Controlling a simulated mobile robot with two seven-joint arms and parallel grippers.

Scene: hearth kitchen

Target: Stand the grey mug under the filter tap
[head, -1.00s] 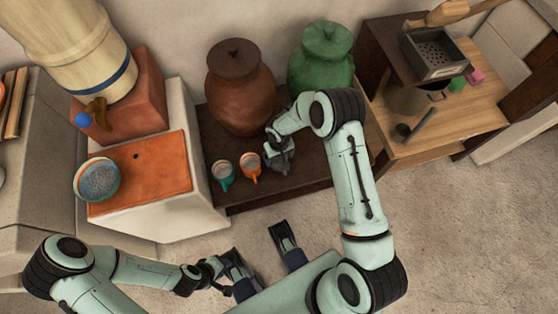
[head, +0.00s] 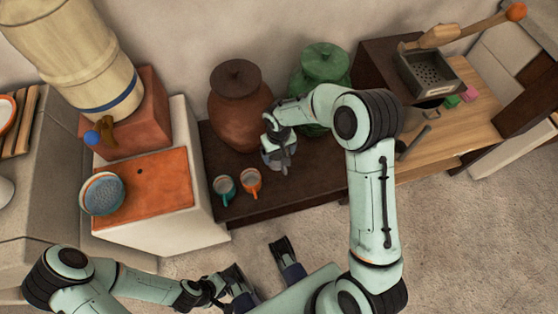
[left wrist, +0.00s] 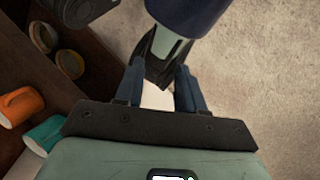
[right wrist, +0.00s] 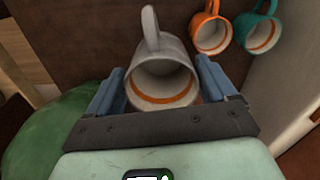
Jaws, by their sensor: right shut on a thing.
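The grey mug (right wrist: 160,72) is between the fingers of my right gripper (right wrist: 163,95), which is shut on it. In the right wrist view its mouth faces the camera and its handle points away. In the head view the grey mug (head: 272,158) shows partly behind my right gripper (head: 281,150), over the dark bench; I cannot tell its height. The filter tap (head: 108,132), with a blue end, sits low on the large cream filter (head: 75,55) at the left. My left gripper (left wrist: 158,88) is open, low in front of my body, away from the mugs.
A teal mug (head: 224,187) and an orange mug (head: 251,182) stand on the bench (head: 310,178). A brown jar (head: 239,105) and a green jar (head: 322,70) stand behind. A bowl (head: 101,194) is on the orange slab (head: 160,185) in front of the filter.

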